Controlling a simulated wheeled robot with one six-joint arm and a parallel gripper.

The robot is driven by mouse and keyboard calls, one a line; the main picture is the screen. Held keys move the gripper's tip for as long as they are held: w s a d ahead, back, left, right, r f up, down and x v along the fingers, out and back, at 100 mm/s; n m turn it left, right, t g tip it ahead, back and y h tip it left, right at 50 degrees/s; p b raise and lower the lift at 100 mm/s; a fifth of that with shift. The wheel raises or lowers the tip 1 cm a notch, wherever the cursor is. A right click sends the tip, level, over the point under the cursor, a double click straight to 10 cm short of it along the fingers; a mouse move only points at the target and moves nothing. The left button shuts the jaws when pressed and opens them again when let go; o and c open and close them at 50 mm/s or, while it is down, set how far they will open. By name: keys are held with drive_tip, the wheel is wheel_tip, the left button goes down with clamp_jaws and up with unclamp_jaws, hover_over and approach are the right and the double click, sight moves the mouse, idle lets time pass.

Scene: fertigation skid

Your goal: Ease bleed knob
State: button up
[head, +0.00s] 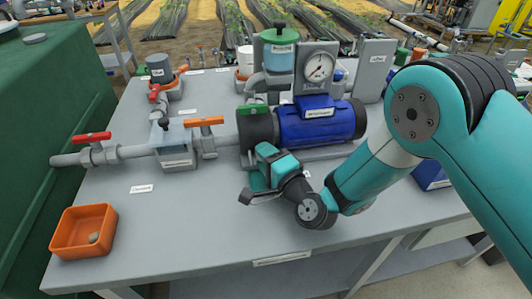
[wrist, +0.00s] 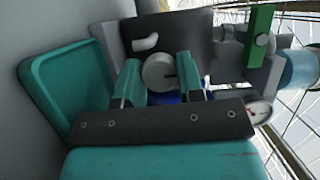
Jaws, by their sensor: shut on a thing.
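The bleed knob (wrist: 158,71) is a round light grey cap with a short dark mark on its face. In the wrist view it sits between the two teal fingers of my gripper (wrist: 160,78), which is shut on it from both sides. The dark pump housing (wrist: 180,38) is behind the knob. In the head view my gripper (head: 262,162) is at the front of the dark pump end (head: 257,131), joined to the blue motor (head: 318,124). The knob is hidden there by my gripper.
A green handle (head: 253,111) tops the pump end. An orange-handled valve (head: 207,137) and a clear-lidded strainer (head: 174,145) stand left, then a red-handled valve (head: 97,148). An orange bin (head: 76,247) sits front left. A gauge (head: 319,67) stands behind. The front bench is mostly clear.

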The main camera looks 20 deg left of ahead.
drive_tip(key=r+n+p, duration=0.1)
drive_tip(key=p, duration=0.4)
drive_tip(key=shift+s+r+n, duration=0.1)
drive_tip(key=shift+n, duration=0.2)
drive_tip(key=n+h+p, duration=0.1)
drive_tip(key=p, duration=0.3)
drive_tip(key=n+p, duration=0.1)
drive_tip(key=n+h+p, duration=0.1)
drive_tip(key=p, duration=0.1)
drive_tip(key=shift+a+f+g, duration=0.1)
drive_tip(key=shift+f+g, duration=0.2)
drive_tip(key=shift+f+n+h+b, duration=0.25)
drive_tip(key=shift+n+h+b, duration=0.05)
drive_tip(key=shift+n, duration=0.3)
drive_tip(key=shift+f+n+h+b, duration=0.1)
drive_tip(key=shift+n+h+b, duration=0.3)
drive_tip(key=shift+n+b, duration=0.3)
drive_tip(key=shift+n+h+b, duration=0.7)
drive_tip(key=shift+n+b, duration=0.2)
drive_tip(key=shift+b, duration=0.35)
drive_tip(key=shift+r, duration=0.2)
